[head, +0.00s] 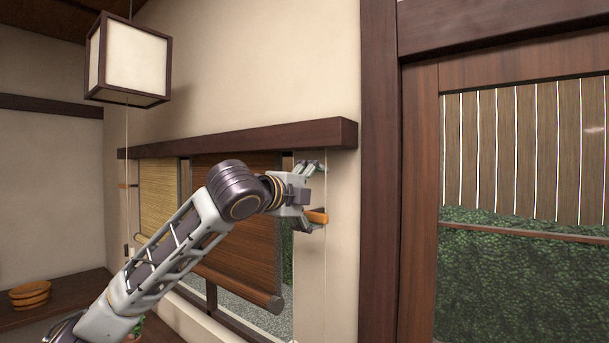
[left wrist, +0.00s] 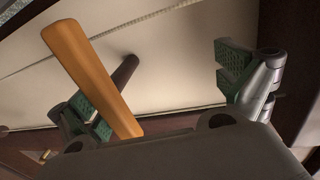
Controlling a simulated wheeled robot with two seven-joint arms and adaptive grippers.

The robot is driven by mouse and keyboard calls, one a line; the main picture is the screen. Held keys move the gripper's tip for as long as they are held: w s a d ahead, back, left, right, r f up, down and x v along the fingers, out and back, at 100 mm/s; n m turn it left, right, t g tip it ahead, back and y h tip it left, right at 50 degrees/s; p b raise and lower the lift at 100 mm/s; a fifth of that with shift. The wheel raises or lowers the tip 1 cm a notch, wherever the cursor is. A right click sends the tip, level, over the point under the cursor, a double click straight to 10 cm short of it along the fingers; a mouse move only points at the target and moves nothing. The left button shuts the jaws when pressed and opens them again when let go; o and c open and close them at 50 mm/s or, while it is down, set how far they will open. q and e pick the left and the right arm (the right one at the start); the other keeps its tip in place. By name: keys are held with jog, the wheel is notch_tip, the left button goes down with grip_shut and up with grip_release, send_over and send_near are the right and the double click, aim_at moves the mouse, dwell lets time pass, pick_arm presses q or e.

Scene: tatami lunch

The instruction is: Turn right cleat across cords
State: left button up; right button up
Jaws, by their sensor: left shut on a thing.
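The right cleat (head: 317,217) is a small orange wooden bar on the cream wall right of the blinds, partly hidden by my left gripper (head: 315,196). In the left wrist view the cleat (left wrist: 92,78) is a long bar slanting in front of one finger, with a dark round peg behind it. A thin cord (head: 325,265) hangs down the wall beside the gripper. In the left wrist view a pale cord (left wrist: 125,22) crosses the wall behind the cleat. My right gripper is not in view.
A brown blind (head: 235,235) and a yellow blind (head: 160,200) hang under a dark wooden rail (head: 240,138). A small left cleat (head: 127,185) is beside another cord. A paper lantern (head: 135,57) hangs at upper left. A dark door post (head: 378,170) stands right of the cleat.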

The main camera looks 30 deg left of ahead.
pick_arm(q)
jog(key=shift+s+d+r, duration=0.1)
jog(key=shift+s+r, duration=0.2)
jog(key=shift+r, duration=0.3)
jog(key=shift+s+f+b, duration=0.25)
jog(key=shift+s+b, duration=0.1)
jog(key=shift+s, duration=0.2)
jog(key=c, duration=0.4)
jog(key=shift+s, duration=0.6)
jog(key=shift+c, duration=0.6)
jog(key=shift+s+b, duration=0.65)
jog(key=shift+s, duration=0.75)
jog(key=shift+c, duration=0.8)
jog(key=s, duration=0.3)
jog(key=shift+s+d+r, duration=0.1)
jog(key=shift+d+r, duration=0.05)
jog(key=shift+r, duration=0.1)
jog(key=shift+c, duration=1.1)
jog(key=shift+s+a+f+b, duration=0.1)
jog(key=shift+s+f+b, duration=0.1)
jog(key=shift+s+b, duration=0.25)
jog(key=shift+s+a+f+b, duration=0.1)
jog(key=shift+s+f+b, duration=0.05)
jog(key=shift+s+b, duration=0.3)
